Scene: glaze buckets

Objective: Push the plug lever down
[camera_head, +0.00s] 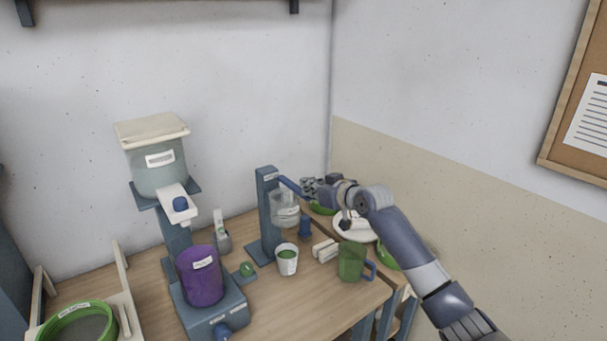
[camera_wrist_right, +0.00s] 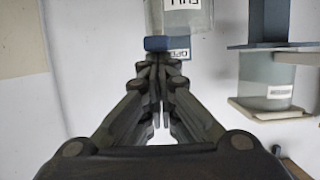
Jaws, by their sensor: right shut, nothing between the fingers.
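The plug lever is a blue bar (camera_head: 289,184) that reaches right and slightly down from the top of a blue stand (camera_head: 267,215) in the head view. A clear vessel (camera_head: 284,209) hangs below it. My right gripper (camera_head: 309,188) is shut and empty at the lever's right end. In the right wrist view the closed fingertips (camera_wrist_right: 157,62) are close to a blue block (camera_wrist_right: 168,43), which looks like the lever's end. Whether they touch cannot be told. A labelled clear vessel (camera_wrist_right: 187,17) shows behind it. My left gripper is not in view.
A white cup (camera_head: 287,262) stands below the vessel, and a green mug (camera_head: 351,262) stands to its right. A purple bucket (camera_head: 201,280) and a lidded bucket on a stand (camera_head: 156,178) are at the left. A white plate (camera_head: 352,229) lies under my right forearm.

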